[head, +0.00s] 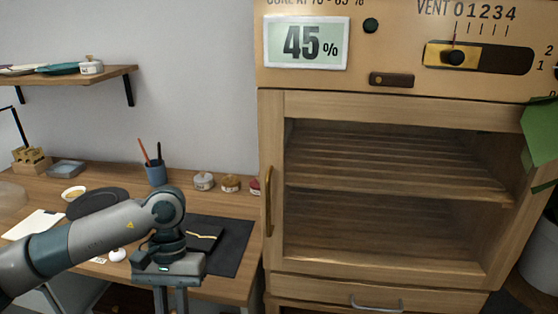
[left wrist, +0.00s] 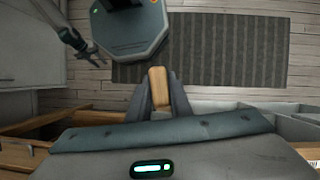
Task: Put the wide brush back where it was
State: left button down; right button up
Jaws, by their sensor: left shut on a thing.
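My left gripper (head: 172,304) points down at the front edge of the wooden desk (head: 232,287), its fingertips cut off by the frame. In the left wrist view the left gripper (left wrist: 161,82) is shut on a pale wooden piece (left wrist: 158,90), which looks like the wide brush's handle; no bristles show. A blue cup (head: 155,174) at the back of the desk holds thin upright tools. My right gripper (left wrist: 97,54) seems to show small at the upper left of the wrist view, too small to read its fingers.
A dark mat (head: 232,257) lies beside my left wrist. Small jars (head: 203,181) line the desk's back, with a dark round plate (head: 97,203) at left. A wooden cabinet (head: 272,130) with a vertical handle (head: 268,200) stands close on the right. A shelf (head: 110,75) hangs above.

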pick_arm(q)
jog(key=w+x, duration=0.2)
jog(key=x, duration=1.2)
jog(key=shift+f, duration=0.5)
jog(key=shift+a, duration=0.15)
